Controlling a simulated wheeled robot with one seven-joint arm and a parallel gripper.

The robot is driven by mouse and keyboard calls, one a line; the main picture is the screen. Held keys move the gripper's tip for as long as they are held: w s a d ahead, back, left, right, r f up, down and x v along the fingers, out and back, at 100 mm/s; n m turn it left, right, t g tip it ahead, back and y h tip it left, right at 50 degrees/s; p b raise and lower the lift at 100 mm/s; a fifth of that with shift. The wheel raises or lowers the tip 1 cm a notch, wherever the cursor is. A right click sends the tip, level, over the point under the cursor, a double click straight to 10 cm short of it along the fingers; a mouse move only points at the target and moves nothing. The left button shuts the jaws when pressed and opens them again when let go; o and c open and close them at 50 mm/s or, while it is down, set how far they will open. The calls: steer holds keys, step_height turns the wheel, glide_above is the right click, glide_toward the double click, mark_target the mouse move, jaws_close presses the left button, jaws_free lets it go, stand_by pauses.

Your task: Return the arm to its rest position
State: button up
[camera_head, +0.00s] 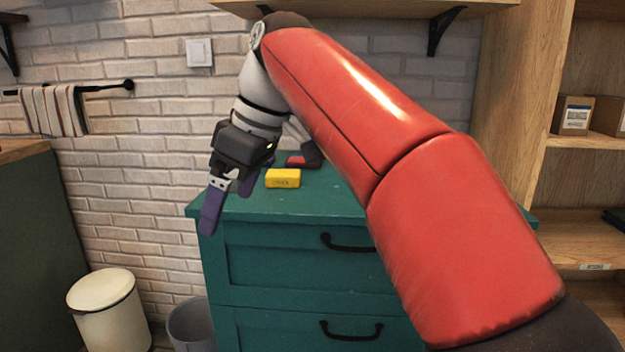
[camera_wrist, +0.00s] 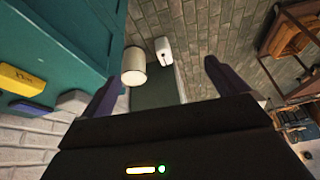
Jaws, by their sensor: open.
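My gripper (camera_head: 228,212) hangs at the left front corner of the green cabinet in the head view, with its purple fingers pointing down. In the wrist view my gripper (camera_wrist: 160,88) has its two purple fingers wide apart with nothing between them. My red and white arm reaches across the head view from the lower right to the upper middle, bent at the elbow. It hides part of the cabinet top and the wall.
The green cabinet (camera_head: 300,255) carries a yellow box (camera_head: 283,178) and a dark red object (camera_head: 304,158). A cream bin (camera_head: 108,308) and a grey bin (camera_head: 190,325) stand on the floor at left. Wooden shelves (camera_head: 590,225) stand at right; a wall shelf (camera_head: 390,8) hangs above.

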steer(key=s+d+f+m+t, duration=0.15)
steer(key=d+f+m, duration=0.3)
steer(key=d, duration=0.55)
steer(key=s+d+f+m+t+h, duration=0.1)
steer(key=s+d+f+m+h, duration=0.1)
steer(key=s+d+f+m, duration=0.3)
steer(key=s+d+f+m+t+h, duration=0.2)
steer(key=s+d+f+m, duration=0.4)
steer(key=d+f, duration=0.5)
step_height(320, 180, down, 4)
steer(key=shift+s+d+f+h, duration=0.2)
steer(key=shift+s+f+h, duration=0.1)
steer(key=shift+s, duration=0.5)
